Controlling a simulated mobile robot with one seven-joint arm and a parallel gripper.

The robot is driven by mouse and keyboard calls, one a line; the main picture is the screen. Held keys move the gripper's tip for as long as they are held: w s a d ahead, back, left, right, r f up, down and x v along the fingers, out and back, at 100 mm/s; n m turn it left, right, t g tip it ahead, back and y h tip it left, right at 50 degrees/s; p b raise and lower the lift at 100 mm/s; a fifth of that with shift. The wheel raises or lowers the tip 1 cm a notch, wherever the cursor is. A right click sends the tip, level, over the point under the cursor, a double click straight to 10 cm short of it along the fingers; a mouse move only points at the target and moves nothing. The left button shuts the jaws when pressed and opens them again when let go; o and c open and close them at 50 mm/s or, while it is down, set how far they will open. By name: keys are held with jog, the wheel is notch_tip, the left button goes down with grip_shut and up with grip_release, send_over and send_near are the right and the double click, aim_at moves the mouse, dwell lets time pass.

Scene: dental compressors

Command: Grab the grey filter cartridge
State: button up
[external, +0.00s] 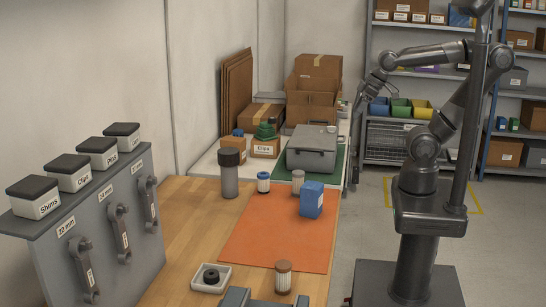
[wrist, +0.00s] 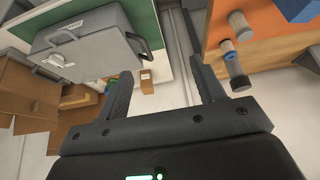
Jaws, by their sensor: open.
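The grey filter cartridge (external: 298,182) stands upright near the back of the orange mat, behind and left of a blue box (external: 312,199). In the wrist view, a small grey-topped cylinder (wrist: 240,25) at the upper right looks like the same cartridge. My gripper (external: 362,98) is raised beyond the bench's right edge, well apart from the cartridge. In the wrist view, its two fingers (wrist: 160,78) are spread with nothing between them.
A blue-capped cartridge (external: 263,182) and a black-capped grey canister (external: 230,174) stand left of the grey cartridge. A brown-capped cartridge (external: 283,277) stands at the mat's front. A grey case (external: 312,150) lies behind. The middle of the orange mat (external: 262,240) is clear.

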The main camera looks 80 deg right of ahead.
jog(key=w+a+f+n+y, duration=0.15)
jog(key=w+a+f, duration=0.25)
jog(key=w+a, duration=0.55)
jog(key=n+g, duration=0.2)
jog(key=n, duration=0.1)
send_near(296, 182)
jog(key=shift+s+d+f, duration=0.15)
jog(key=shift+d+f, duration=0.65)
jog(key=shift+d, duration=0.15)
jog(key=shift+w+x, duration=0.15)
jog(key=shift+x, duration=2.3)
jog(key=shift+w+x, duration=0.2)
jog(key=shift+x, duration=2.2)
jog(key=shift+a+r+t, duration=0.1)
jog(key=shift+t, duration=0.2)
jog(key=c, duration=1.1)
jog(key=shift+r, duration=0.1)
